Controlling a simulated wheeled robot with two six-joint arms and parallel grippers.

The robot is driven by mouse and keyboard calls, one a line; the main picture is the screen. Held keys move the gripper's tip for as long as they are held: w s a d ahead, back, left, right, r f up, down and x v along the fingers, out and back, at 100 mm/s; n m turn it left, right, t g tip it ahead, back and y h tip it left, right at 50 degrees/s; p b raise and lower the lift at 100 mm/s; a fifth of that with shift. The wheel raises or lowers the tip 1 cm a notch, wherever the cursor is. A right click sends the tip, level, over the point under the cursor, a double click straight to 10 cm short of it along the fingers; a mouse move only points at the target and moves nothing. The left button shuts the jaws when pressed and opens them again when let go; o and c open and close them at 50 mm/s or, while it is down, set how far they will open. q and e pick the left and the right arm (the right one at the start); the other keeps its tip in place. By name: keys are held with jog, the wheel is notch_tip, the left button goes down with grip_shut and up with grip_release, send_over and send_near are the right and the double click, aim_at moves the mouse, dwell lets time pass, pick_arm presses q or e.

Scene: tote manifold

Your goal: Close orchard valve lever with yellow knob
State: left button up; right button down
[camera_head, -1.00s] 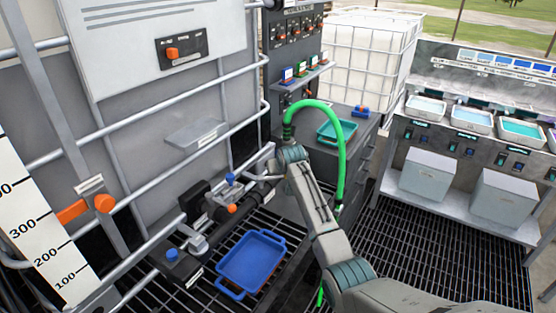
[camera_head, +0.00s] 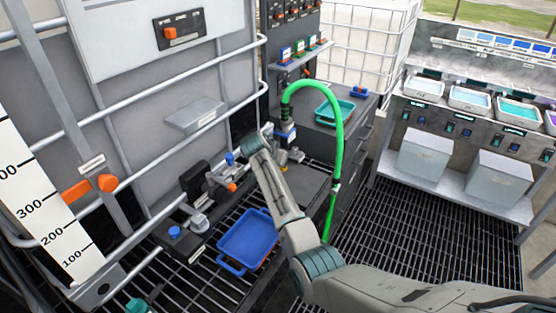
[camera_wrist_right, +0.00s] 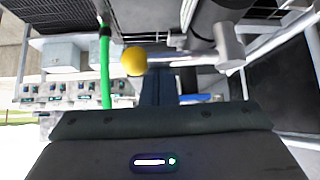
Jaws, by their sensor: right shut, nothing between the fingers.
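In the right wrist view the yellow knob (camera_wrist_right: 134,60) is a round ball at the left end of a light metal lever (camera_wrist_right: 175,62). The lever runs right to a grey cylindrical fitting (camera_wrist_right: 229,47). My right gripper (camera_wrist_right: 160,78) is shut and empty, its dark fingertips beside the lever, just right of the knob. I cannot tell whether they touch it. In the head view my right arm reaches to the foot of the green hose (camera_head: 341,120), and its wrist hides the fingers. A small yellow spot (camera_head: 298,155) beside it may be the knob.
A blue tray (camera_head: 229,265) sits on the floor grating left of my arm. A valve with a blue knob and orange end (camera_head: 231,187) is near the tank frame. The teal tray (camera_head: 334,112) is on the bench behind the hose. Open grating lies right.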

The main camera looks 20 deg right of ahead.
jog(key=shift+s+a, duration=0.1)
dwell(0.7)
jog(key=b+v, duration=0.3)
jog(key=v, duration=0.7)
jog(key=shift+s+a+r, duration=0.15)
jog(key=shift+a+r, duration=0.05)
jog(key=shift+r, duration=0.1)
